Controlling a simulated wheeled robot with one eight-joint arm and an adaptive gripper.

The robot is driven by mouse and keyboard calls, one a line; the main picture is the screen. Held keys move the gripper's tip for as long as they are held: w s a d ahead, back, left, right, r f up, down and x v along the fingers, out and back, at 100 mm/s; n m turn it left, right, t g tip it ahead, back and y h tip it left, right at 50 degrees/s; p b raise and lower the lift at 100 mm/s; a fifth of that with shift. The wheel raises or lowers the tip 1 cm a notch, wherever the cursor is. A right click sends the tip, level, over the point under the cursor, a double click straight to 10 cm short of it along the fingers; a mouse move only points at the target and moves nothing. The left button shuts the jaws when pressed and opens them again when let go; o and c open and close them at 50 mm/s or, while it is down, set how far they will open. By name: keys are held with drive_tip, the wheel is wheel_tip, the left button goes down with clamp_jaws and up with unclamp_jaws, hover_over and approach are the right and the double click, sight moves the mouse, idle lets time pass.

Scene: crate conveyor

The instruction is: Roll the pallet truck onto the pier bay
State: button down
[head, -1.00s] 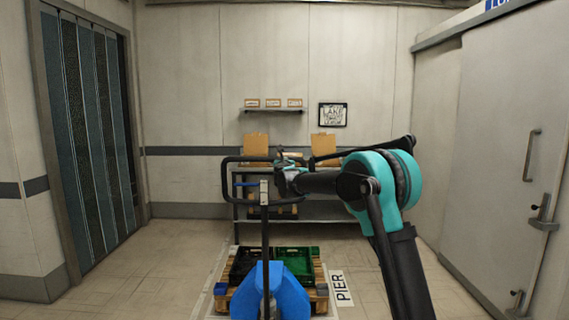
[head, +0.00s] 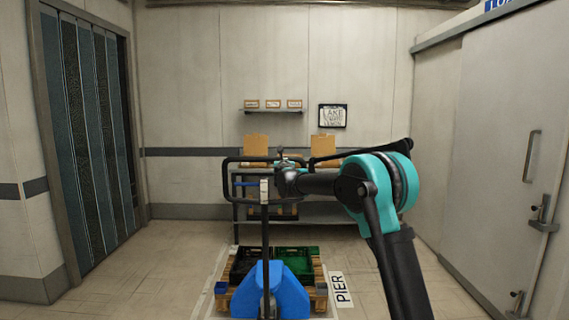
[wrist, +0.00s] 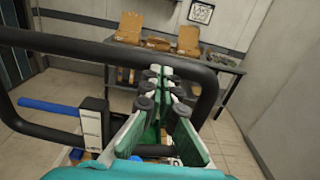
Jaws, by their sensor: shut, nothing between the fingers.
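The pallet truck has a blue body (head: 284,294) and an upright black shaft with a loop handle (head: 225,178) in the head view. In the wrist view the black loop handle (wrist: 60,38) surrounds my gripper's fingers, with a blue lever (wrist: 48,107) at left. My gripper (head: 281,155) is at the right part of the loop; its fingers (wrist: 160,72) are shut and empty. I cannot tell whether they touch the loop. The truck stands at a wooden pallet (head: 322,292) inside a white floor outline beside the PIER sign (head: 341,289).
A black crate (head: 248,261) and a green crate (head: 295,262) sit on the pallet. A metal table (head: 325,213) with cartons stands behind, against the back wall. A strip curtain (head: 88,140) is at left and a large door (head: 500,160) at right. Floor on both sides is clear.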

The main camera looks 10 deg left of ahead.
drive_tip(key=s+d, duration=0.1)
drive_tip(key=s, duration=0.7)
drive_tip(key=shift+s, duration=0.25)
drive_tip(key=shift+d, duration=0.1)
drive_tip(key=s+d+f+m+g+h, duration=0.2)
drive_tip(key=s+d+f+m, duration=0.4)
drive_tip(key=d, duration=0.5)
drive_tip(key=s+d+f+m+g+h, duration=0.25)
drive_tip(key=s+d+f+m, duration=0.3)
drive_tip(key=d+m, duration=0.35)
drive_tip(key=s+d+f+m+g+h, duration=0.2)
drive_tip(key=s+d+f+m, duration=0.35)
drive_tip(key=d, duration=0.65)
drive_tip(key=s+d+f+m+g+y, duration=0.1)
drive_tip(key=s+f+m, duration=0.4)
drive_tip(key=s, duration=0.6)
drive_tip(key=s+d+f+m+g+y, duration=0.1)
drive_tip(key=s+f+m+g, duration=0.2)
drive_tip(key=s+f+m, duration=0.3)
drive_tip(key=s+d+f+m+g+y, duration=0.1)
drive_tip(key=s+f+m, duration=0.5)
drive_tip(key=s, duration=1.1)
wheel_tip(320, 180, down, 5)
drive_tip(key=shift+d+r+g+y, duration=0.2)
drive_tip(key=shift+d+g+y, duration=0.2)
drive_tip(key=shift+g, duration=0.65)
